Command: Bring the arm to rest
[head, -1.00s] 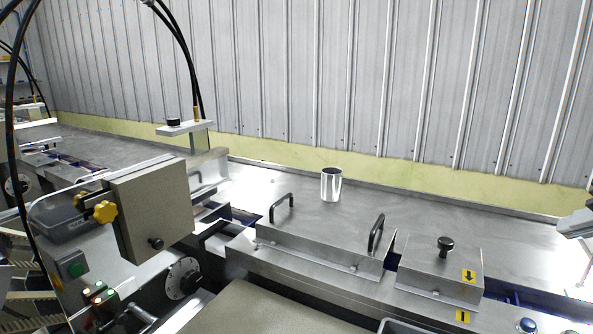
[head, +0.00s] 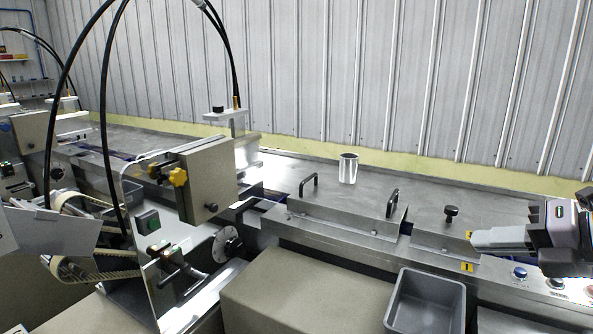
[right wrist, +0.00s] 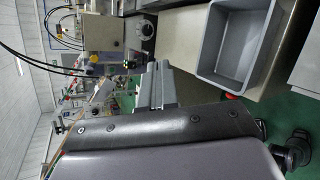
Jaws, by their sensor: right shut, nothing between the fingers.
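My right gripper (head: 492,238) comes in from the right edge in the head view. Its fingers are together with nothing between them, and it hangs in the air in front of the machine's button panel. In the right wrist view its fingers (right wrist: 155,82) point up in the picture, beside the grey bin, clear of it. My left gripper is not in view.
An open grey bin (head: 458,290) stands in front of the wrapper machine. A shiny metal cup (head: 348,170) stands upright on the steel top (head: 290,172). Black handles (head: 392,204) rise from the covers. A control box (head: 208,182) with a yellow knob is at left.

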